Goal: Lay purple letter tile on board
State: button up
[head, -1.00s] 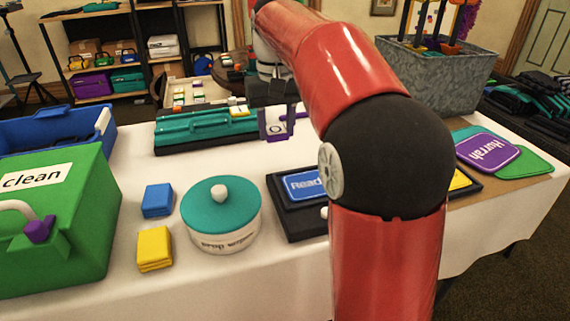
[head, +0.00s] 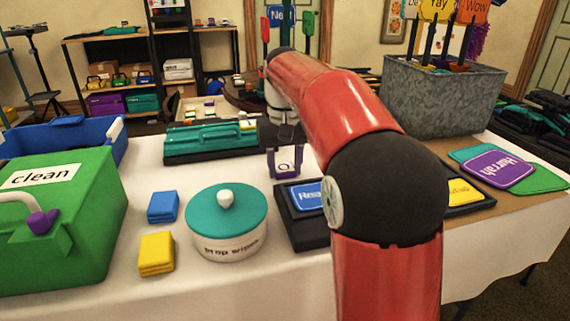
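My gripper (head: 285,146) is beyond the bend of my red arm, over the table's middle. It appears shut on a purple letter tile (head: 284,174), whose pale face bears a round dark letter like O or Q. The tile hangs just behind the back edge of a black board (head: 312,240); I cannot tell whether they touch. A blue plate marked "Rea..." (head: 307,196) lies on the board's left part, and a yellow plate (head: 464,192) shows at its right end. My arm hides the board's middle.
A teal case (head: 212,142) lies behind on the left. A round teal-lidded tub (head: 228,222), blue block (head: 163,207), yellow block (head: 156,253) and green "clean" box (head: 65,235) stand left. A metal planter (head: 440,100) and "Hurrah" sign (head: 500,166) are on the right.

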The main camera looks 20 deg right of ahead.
jog(key=o, duration=0.4)
jog(key=shift+o, duration=0.2)
